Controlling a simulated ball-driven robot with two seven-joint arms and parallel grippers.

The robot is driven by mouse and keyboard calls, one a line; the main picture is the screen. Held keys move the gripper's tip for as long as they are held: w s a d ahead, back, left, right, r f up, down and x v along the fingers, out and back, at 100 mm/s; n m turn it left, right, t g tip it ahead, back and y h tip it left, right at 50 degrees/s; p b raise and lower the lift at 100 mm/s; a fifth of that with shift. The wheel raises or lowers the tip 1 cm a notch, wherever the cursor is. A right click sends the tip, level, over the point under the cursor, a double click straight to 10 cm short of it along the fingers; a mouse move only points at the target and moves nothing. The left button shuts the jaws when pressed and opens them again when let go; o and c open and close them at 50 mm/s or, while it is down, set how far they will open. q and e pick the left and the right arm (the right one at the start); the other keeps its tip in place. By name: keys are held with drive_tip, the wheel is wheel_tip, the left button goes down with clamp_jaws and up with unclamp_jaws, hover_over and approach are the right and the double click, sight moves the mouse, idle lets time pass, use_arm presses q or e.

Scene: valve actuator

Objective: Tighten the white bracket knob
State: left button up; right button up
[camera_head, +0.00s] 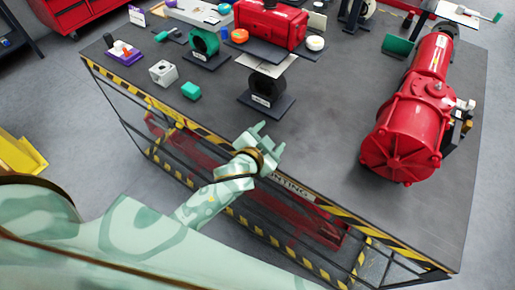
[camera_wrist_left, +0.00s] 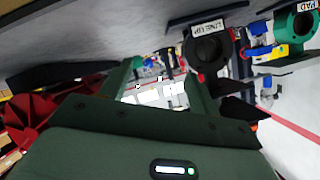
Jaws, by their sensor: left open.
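A large red valve actuator (camera_head: 405,125) lies on the right side of the dark table. A small white knob-like part (camera_head: 465,104) shows at its right side; I cannot tell for sure that it is the bracket knob. My left gripper (camera_head: 268,138) is open and empty at the table's front edge, left of the actuator and apart from it. In the left wrist view its two fingers (camera_wrist_left: 160,92) stand apart with nothing gripped between them. My right gripper is not in view.
A black ring stand (camera_head: 266,92) is just behind my left gripper. The tabletop (camera_head: 325,115) between the ring stand and actuator is clear.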

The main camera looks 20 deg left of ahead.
use_arm(q)
drive_tip(key=shift+g+y, duration=0.5)
drive_tip(key=shift+s+a+f, duration=1)
drive_tip(key=shift+s+f, duration=0.25)
drive_tip(key=shift+s, duration=0.05)
drive_tip(key=shift+w+d, duration=0.1)
